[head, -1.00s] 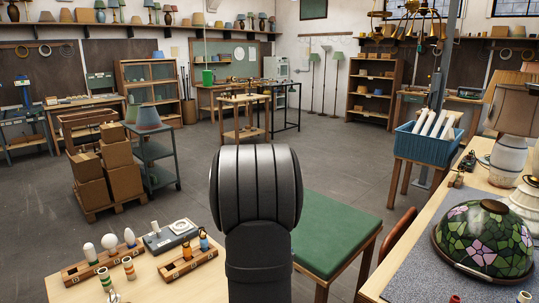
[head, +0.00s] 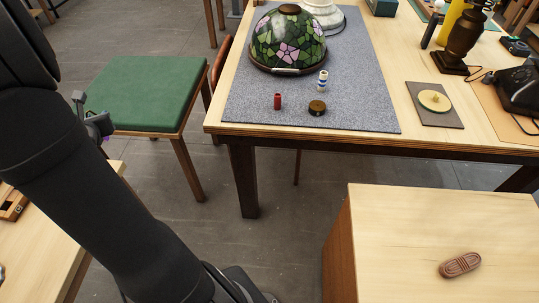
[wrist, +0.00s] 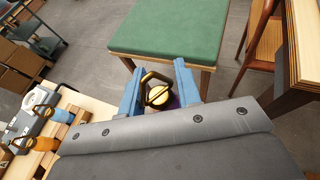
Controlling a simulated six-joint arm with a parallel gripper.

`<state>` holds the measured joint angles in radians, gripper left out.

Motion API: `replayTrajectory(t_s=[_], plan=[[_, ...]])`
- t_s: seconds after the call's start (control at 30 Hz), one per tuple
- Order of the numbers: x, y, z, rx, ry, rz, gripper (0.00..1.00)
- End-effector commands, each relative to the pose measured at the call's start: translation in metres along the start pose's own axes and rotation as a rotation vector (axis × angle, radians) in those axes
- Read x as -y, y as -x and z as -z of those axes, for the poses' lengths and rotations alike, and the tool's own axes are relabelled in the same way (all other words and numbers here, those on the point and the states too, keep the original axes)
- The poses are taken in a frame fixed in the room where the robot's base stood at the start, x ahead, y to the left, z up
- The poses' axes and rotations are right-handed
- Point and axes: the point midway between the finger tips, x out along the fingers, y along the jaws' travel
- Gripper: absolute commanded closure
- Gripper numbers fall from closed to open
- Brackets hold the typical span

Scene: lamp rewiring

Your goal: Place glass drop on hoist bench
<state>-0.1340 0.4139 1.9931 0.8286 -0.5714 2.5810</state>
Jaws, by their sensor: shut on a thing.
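My gripper (wrist: 158,84) is shut on the glass drop (wrist: 158,96) between its blue fingers. The drop shows a brass cap and a dark wire loop, with a little purple beside it; most of its body is hidden. In the head view my gripper (head: 93,122) is at the left, partly behind my arm, by the near left edge of the green-topped bench (head: 150,92). The green top is bare. No label tells whether this is the hoist bench.
A workbench (head: 228,131) carries a stained-glass shade (head: 287,40) on a grey mat. A wooden block (head: 430,215) bears a brown oval object (head: 460,265). A chair (wrist: 258,42) stands close right of the green bench.

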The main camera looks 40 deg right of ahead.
Motion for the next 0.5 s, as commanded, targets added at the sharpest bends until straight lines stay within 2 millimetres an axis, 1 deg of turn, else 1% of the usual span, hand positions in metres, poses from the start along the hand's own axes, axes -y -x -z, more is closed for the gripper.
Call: replayTrajectory(t_s=[0.03, 0.17, 0.27, 0.37, 0.4, 0.47, 0.5], plan=[[0.013, -0.005, 0.001, -0.004, -0.007, 0.024, 0.95], [0.041, -0.014, -0.003, -0.003, -0.028, 0.073, 0.95], [0.069, -0.021, -0.006, -0.003, -0.047, 0.122, 0.95], [0.105, -0.028, -0.009, -0.003, -0.071, 0.183, 0.95], [0.122, -0.03, -0.009, -0.003, -0.082, 0.211, 0.95], [0.148, -0.033, -0.011, -0.003, -0.1, 0.255, 0.95], [0.166, -0.034, -0.011, -0.003, -0.113, 0.286, 0.95]])
